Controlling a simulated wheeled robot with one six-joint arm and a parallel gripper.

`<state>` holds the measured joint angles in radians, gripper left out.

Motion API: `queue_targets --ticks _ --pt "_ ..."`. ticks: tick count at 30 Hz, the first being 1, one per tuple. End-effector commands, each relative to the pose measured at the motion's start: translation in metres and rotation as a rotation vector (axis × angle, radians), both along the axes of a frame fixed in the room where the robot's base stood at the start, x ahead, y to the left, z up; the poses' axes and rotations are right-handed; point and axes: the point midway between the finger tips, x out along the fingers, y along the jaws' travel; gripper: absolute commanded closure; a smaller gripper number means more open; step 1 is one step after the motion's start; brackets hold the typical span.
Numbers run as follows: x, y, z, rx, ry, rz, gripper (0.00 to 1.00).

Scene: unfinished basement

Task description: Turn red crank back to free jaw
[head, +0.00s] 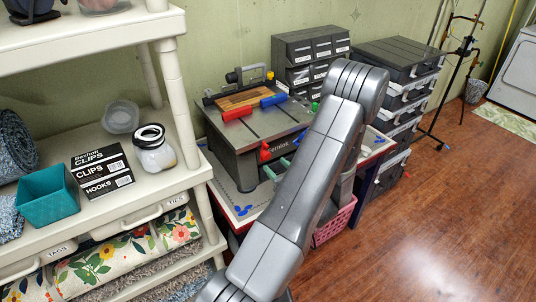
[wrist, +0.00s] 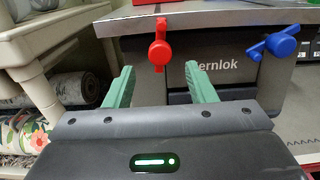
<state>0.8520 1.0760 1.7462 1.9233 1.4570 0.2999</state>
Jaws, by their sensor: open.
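The red crank (wrist: 159,50) is on the front face of a grey bench vise unit (head: 240,160), below its top edge. I cannot tell how far the crank is from the fingertips. A red jaw block (head: 237,112) lies on the unit's top.
A blue crank (wrist: 274,45) sits right of the red one. A blue jaw block (head: 273,100) and a wooden block (head: 240,98) are on top. A cream shelf (head: 190,150) stands close at left. Drawer cabinets (head: 312,48) stand behind; open floor (head: 450,210) lies right.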

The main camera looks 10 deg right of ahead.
Motion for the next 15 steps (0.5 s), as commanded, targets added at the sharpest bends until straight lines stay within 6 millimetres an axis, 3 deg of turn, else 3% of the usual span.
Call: queue_targets --ticks 6,15 --pt "0.037 0.014 0.003 -0.001 0.0 0.002 0.5" --pt "0.055 0.02 0.0 0.0 0.001 -0.001 0.5"
